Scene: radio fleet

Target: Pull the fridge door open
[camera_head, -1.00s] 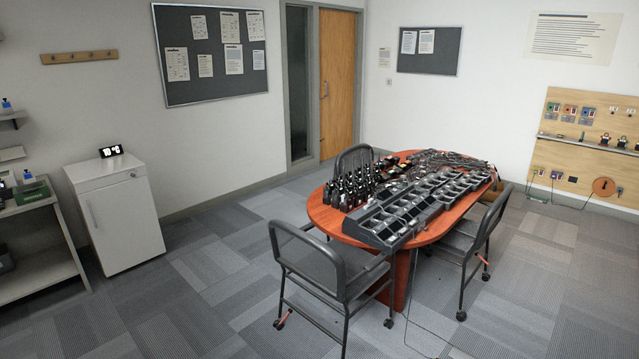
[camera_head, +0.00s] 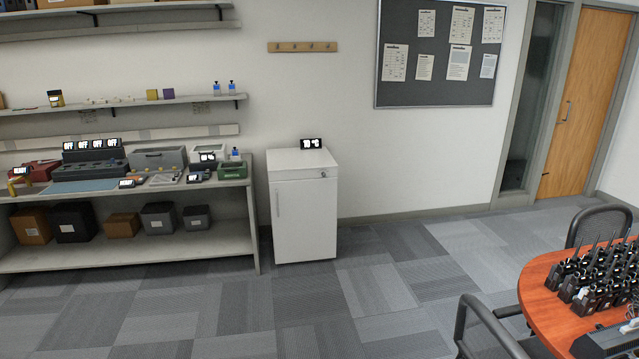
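The small white fridge (camera_head: 303,210) stands against the back wall, near the middle of the head view. Its door faces me and looks shut. A thin vertical handle (camera_head: 278,203) runs along the left side of the door. A round dark lock or knob shows at the upper right of its front. A small black display (camera_head: 311,143) with white marks sits on top. Neither of my grippers is in view.
A grey workbench (camera_head: 250,215) with devices and bins stands just left of the fridge, with shelves above. The red-brown table (camera_head: 537,290) with radios and a dark chair (camera_head: 485,325) are at the lower right. Carpet (camera_head: 290,310) before the fridge is clear.

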